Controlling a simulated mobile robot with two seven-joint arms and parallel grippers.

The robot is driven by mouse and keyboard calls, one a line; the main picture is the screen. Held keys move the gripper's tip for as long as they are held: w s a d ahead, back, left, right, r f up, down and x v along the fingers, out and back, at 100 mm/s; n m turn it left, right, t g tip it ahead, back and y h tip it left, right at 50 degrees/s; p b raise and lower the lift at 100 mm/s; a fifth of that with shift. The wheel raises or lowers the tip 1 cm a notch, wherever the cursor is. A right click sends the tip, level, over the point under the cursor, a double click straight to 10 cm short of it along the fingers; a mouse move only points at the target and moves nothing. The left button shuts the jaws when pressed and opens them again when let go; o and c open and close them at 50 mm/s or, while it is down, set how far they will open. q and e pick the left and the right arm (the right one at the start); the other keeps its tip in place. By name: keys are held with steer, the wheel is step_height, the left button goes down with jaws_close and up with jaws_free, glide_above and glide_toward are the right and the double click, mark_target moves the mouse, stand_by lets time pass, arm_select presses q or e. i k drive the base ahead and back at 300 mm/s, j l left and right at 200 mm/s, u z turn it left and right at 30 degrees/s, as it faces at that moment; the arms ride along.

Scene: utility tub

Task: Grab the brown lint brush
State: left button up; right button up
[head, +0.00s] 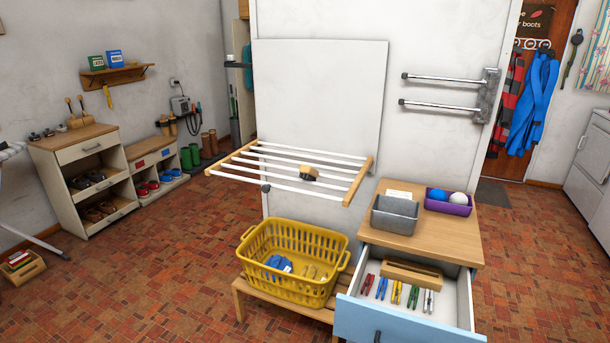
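A small brush with a tan-brown back and a dark underside (309,173) lies on the white bars of the fold-out drying rack (358,182), near the rack's middle. It looks like the lint brush, but it is small and I cannot make out its pad clearly. The rack sticks out from the white wall panel above the yellow basket. Neither of my grippers is in view, and nothing is seen touching the brush.
A yellow laundry basket (258,278) stands on a low wooden bench below the rack. The cabinet's blue-fronted drawer (400,322) is open, with several clothespins inside. A grey bin (394,216) and a purple tray (448,209) stand on its top.

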mark_target(309, 173)
steer(key=i+j, duration=0.25)
steer(key=i, duration=0.15)
steer(key=i+j, duration=0.2)
steer(key=i, duration=0.25)
steer(key=i+j, duration=0.25)
steer(key=i, duration=0.15)
steer(key=z, duration=1.1)
